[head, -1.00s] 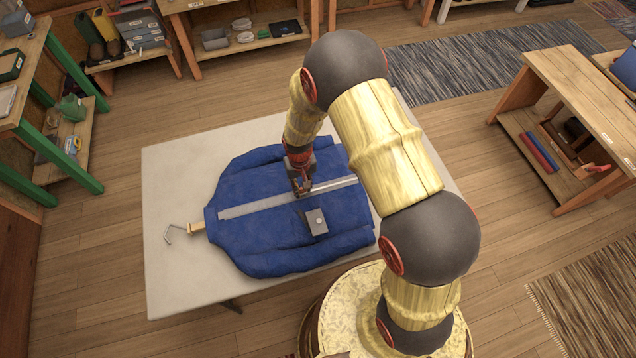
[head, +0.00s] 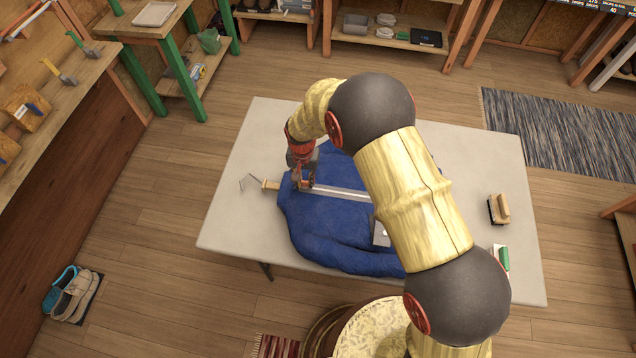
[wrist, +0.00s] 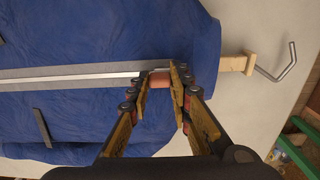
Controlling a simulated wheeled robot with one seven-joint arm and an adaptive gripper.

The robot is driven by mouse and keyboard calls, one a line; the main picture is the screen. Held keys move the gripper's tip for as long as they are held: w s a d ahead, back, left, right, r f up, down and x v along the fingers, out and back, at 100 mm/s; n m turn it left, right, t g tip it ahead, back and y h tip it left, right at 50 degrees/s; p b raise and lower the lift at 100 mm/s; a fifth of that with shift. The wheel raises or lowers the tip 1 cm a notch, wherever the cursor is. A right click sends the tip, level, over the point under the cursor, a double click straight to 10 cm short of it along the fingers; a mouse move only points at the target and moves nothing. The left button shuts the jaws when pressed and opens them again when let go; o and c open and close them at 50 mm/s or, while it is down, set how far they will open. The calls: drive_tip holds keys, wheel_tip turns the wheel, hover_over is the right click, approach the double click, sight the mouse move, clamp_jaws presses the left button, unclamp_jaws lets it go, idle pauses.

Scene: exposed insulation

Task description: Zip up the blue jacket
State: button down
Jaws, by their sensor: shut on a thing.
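The blue jacket (head: 325,235) lies flat on a pale table (head: 235,220), partly hidden by my arm in the head view. A silver-grey zip line (head: 345,194) runs lengthwise along its middle and also shows in the wrist view (wrist: 70,75). My gripper (head: 303,184) is at the jacket's collar end, at the left end of the zip line. In the wrist view my gripper (wrist: 163,82) is shut on a small reddish zip slider (wrist: 158,77). A wooden hanger end (wrist: 236,64) with a metal hook (wrist: 280,68) sticks out just beyond the collar.
A brush (head: 498,209) and a green-and-white item (head: 501,258) lie on the table's right side. A grey patch (head: 381,234) sits on the jacket. Shelves and a workbench (head: 60,95) stand around, with shoes (head: 74,294) on the floor at left.

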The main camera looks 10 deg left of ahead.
sight(303, 181)
drive_tip(key=shift+a, duration=0.3)
drive_tip(key=c, duration=1.6)
unclamp_jaws()
wheel_tip(303, 181, up, 12)
